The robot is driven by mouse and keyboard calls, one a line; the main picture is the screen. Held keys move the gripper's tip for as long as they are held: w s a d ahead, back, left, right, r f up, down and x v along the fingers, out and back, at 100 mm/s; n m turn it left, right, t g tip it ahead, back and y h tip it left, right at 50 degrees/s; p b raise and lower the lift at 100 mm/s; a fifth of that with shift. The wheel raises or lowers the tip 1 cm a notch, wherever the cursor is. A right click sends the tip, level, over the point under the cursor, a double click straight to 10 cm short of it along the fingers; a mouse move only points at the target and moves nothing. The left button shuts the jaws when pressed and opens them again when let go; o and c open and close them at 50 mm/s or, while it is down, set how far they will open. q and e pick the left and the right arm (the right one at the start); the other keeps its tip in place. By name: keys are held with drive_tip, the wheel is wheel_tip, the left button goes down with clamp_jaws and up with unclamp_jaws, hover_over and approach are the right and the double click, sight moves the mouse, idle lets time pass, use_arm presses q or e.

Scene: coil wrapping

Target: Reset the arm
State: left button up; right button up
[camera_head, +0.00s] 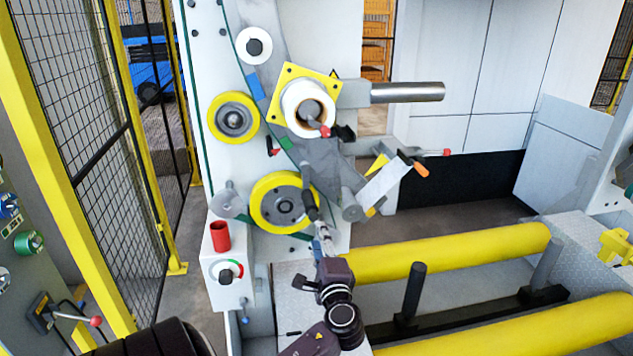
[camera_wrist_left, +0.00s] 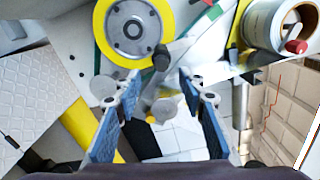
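My left arm comes up from the bottom of the head view, and its gripper (camera_head: 322,245) is in front of the machine's lower panel, just below a yellow-rimmed wheel (camera_head: 283,203). In the left wrist view the two blue-padded fingers of my left gripper (camera_wrist_left: 160,88) stand wide apart with nothing between them. The yellow-rimmed wheel (camera_wrist_left: 133,32) shows beyond the fingers, and a white roll (camera_wrist_left: 277,24) with a red-tipped handle is at the upper right. I cannot make out my right gripper in either view.
A white roll (camera_head: 305,107) sits before a yellow plate above the gripper. A metal shaft (camera_head: 408,92) juts right. A white flap (camera_head: 385,182) with an orange tip is right of the gripper. Yellow rollers (camera_head: 445,254) lie lower right. A mesh fence (camera_head: 75,100) stands left.

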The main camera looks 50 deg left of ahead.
use_arm(q)
drive_tip(key=shift+s+d, duration=0.1)
drive_tip(key=shift+d, duration=0.05)
idle(0.5)
drive_tip(key=s+d+f+n+g+h, duration=0.1)
drive_tip(key=s+d+f+n+h, duration=0.1)
drive_tip(key=s+d+f+h, duration=0.45)
drive_tip(key=s+d+f+n+g+h, duration=0.1)
drive_tip(key=s+d+f+n+h, duration=0.15)
drive_tip(key=d+f, duration=0.7)
drive_tip(key=s+d+f+n+g+h, duration=0.1)
drive_tip(key=s+d+h, duration=0.4)
drive_tip(key=d, duration=0.4)
drive_tip(key=s+d+f+g+h, duration=0.1)
drive_tip(key=s+d+g+h, duration=0.1)
drive_tip(key=s+d, duration=0.6)
wheel_tip(320, 180, down, 27)
drive_tip(key=d+g+b, duration=0.1)
drive_tip(key=d+b, duration=0.1)
drive_tip(key=s+a+f+g, duration=0.1)
drive_tip(key=s+a+f, duration=0.2)
drive_tip(key=s+f, duration=1.4)
drive_tip(key=shift+s+f+b, duration=0.35)
drive_tip(key=shift+f, duration=0.05)
